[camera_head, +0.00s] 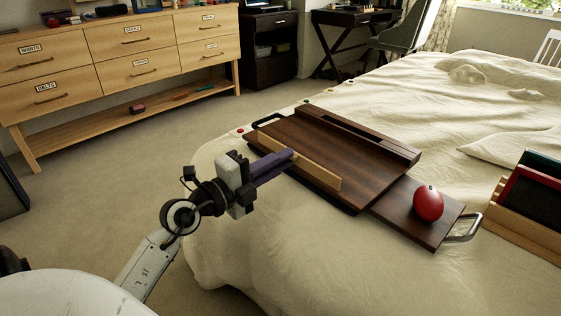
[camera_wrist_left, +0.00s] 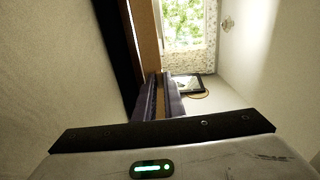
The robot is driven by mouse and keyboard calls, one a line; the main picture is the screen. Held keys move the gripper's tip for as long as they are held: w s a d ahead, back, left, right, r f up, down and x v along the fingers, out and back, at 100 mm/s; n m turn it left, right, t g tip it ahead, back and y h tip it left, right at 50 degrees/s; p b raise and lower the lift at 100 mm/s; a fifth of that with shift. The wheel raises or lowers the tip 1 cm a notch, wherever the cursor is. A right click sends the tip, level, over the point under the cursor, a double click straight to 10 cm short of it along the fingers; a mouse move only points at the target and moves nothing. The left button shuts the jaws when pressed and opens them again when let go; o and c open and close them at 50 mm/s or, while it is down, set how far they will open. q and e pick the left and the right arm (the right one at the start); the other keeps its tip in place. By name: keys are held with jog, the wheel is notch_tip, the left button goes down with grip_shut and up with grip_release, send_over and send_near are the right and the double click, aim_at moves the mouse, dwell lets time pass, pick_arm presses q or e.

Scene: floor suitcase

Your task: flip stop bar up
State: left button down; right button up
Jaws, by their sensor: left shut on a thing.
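A dark wooden lap board (camera_head: 330,140) lies on the bed, with a raised dark ledge along its far side. The light wooden stop bar (camera_head: 318,174) runs along the board's near long edge. My left gripper (camera_head: 291,156) reaches in from the left and is shut on the stop bar near its middle. The purple fingers hide part of the bar. In the left wrist view the two fingers (camera_wrist_left: 163,98) stand close on either side of the pale bar (camera_wrist_left: 159,92). My right gripper is not in view.
A red egg-shaped object (camera_head: 428,203) sits on the board's dark side panel (camera_head: 400,212), which has a metal handle (camera_head: 464,228). A wooden rack (camera_head: 520,222) with dark panels stands at the right. A drawer dresser (camera_head: 120,55) is at the back left. Carpet is clear left of the bed.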

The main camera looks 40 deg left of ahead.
pick_arm(q)
jog(key=shift+d, duration=0.1)
jog(key=c, duration=1.8)
grip_release()
jog(key=shift+c, duration=0.2)
